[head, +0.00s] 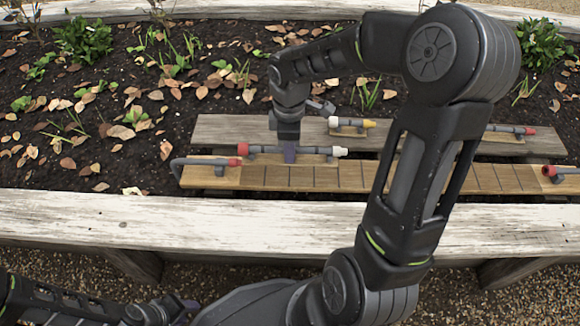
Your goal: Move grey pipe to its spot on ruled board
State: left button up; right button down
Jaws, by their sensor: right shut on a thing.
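A grey pipe (270,149) with a red left end and a cream right end lies crosswise under my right gripper (290,154). The gripper points down and is shut on the pipe's middle, hiding that part. The ruled board (380,178) is a long tan plank with dark cross lines, just in front of and below the pipe. Whether the pipe touches anything beneath it, I cannot tell. My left gripper (184,310) is low at the bottom edge, far from the pipe and partly cut off, its opening unclear.
Red-ended grey pipe pieces sit at the board's left end (207,162) and right end (562,171). Behind, a weathered grey plank (225,130) carries a yellow-tipped pipe (350,123) and a red-tipped pipe (508,129). A pale timber edge (150,222) runs in front. My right arm hides part of the board.

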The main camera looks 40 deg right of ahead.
aim_at(290, 172)
jog(key=shift+f, duration=0.3)
jog(key=shift+f+b, duration=1.1)
jog(key=shift+f, duration=1.4)
jog(key=shift+f, duration=0.1)
jog(key=shift+f, duration=0.15)
jog(key=c, duration=1.4)
grip_release()
notch_tip(290, 172, up, 12)
jog(key=p, duration=0.4)
jog(key=shift+r+p, duration=0.25)
jog(key=shift+p, duration=0.15)
